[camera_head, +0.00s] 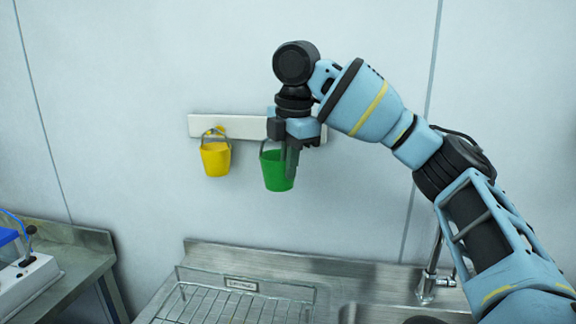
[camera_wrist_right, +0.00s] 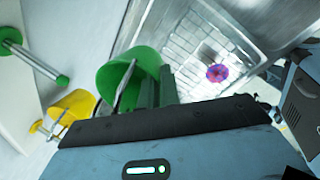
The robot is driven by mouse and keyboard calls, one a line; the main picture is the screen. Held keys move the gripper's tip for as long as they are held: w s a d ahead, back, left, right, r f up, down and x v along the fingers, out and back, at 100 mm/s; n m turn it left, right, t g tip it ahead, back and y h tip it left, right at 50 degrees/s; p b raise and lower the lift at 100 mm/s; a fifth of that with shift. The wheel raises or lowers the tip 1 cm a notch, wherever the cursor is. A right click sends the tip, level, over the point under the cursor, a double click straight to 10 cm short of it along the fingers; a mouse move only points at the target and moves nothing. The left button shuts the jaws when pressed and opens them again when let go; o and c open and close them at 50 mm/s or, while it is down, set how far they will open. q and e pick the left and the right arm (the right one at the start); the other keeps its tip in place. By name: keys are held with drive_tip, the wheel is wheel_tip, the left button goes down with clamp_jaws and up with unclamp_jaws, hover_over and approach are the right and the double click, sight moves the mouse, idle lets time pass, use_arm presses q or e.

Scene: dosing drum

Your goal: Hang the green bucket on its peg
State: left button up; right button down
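The green bucket (camera_head: 275,172) hangs in the air in front of the white wall rail (camera_head: 245,126), below my right gripper (camera_head: 291,160). In the right wrist view the bucket (camera_wrist_right: 118,74) is beside the gripper's two dark fingers (camera_wrist_right: 160,90), which are close together and appear shut on its grey handle; the exact grip is partly hidden. A peg with green ends and a metal shaft (camera_wrist_right: 33,62) sticks out from the rail at the left of that view, apart from the bucket. In the head view my right gripper and arm hide this peg. My left gripper is in neither view.
A yellow bucket (camera_head: 215,160) hangs on its yellow peg (camera_head: 214,131) at the rail's left. Below are a metal counter, a wire rack (camera_head: 200,304) and a sink with a tap (camera_head: 430,275). A purple-red round thing (camera_wrist_right: 217,73) shows below in the wrist view.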

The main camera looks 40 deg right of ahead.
drive_tip(key=w+d+f, duration=0.1)
drive_tip(key=w+d, duration=0.4)
drive_tip(key=d, duration=0.1)
drive_tip(key=shift+d+f, duration=0.2)
drive_tip(key=shift+d, duration=0.05)
idle(1.0)
drive_tip(key=shift+w, duration=0.15)
idle(0.4)
drive_tip(key=c, duration=1.6)
unclamp_jaws()
drive_tip(key=shift+o, duration=0.2)
wheel_tip(320, 180, up, 8)
drive_tip(key=s, duration=0.1)
drive_tip(key=shift+s, duration=0.2)
